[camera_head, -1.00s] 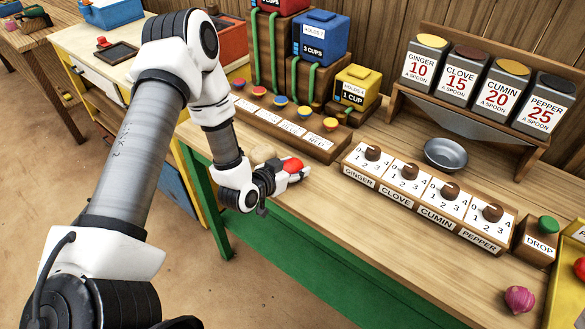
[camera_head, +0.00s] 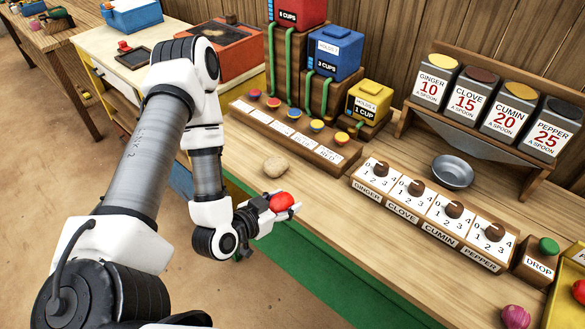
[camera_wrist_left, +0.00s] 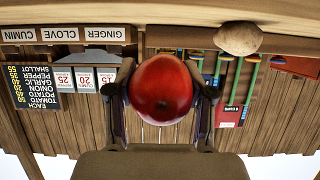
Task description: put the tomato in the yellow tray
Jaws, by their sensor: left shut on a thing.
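The red tomato (camera_head: 282,201) is held between the fingers of my left gripper (camera_head: 288,208), above the near edge of the counter. The left wrist view shows the tomato (camera_wrist_left: 161,89) squarely between the two fingers. The yellow tray (camera_head: 566,300) shows only in part at the lower right edge of the head view, far to the right of my left gripper. A red round thing lies in it. My right gripper is not in view.
A potato (camera_head: 275,167) lies just behind my left gripper. A row of spice dials (camera_head: 432,213), a metal bowl (camera_head: 453,172) and a drop button box (camera_head: 538,260) stand to the right. An onion (camera_head: 515,318) lies left of the tray.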

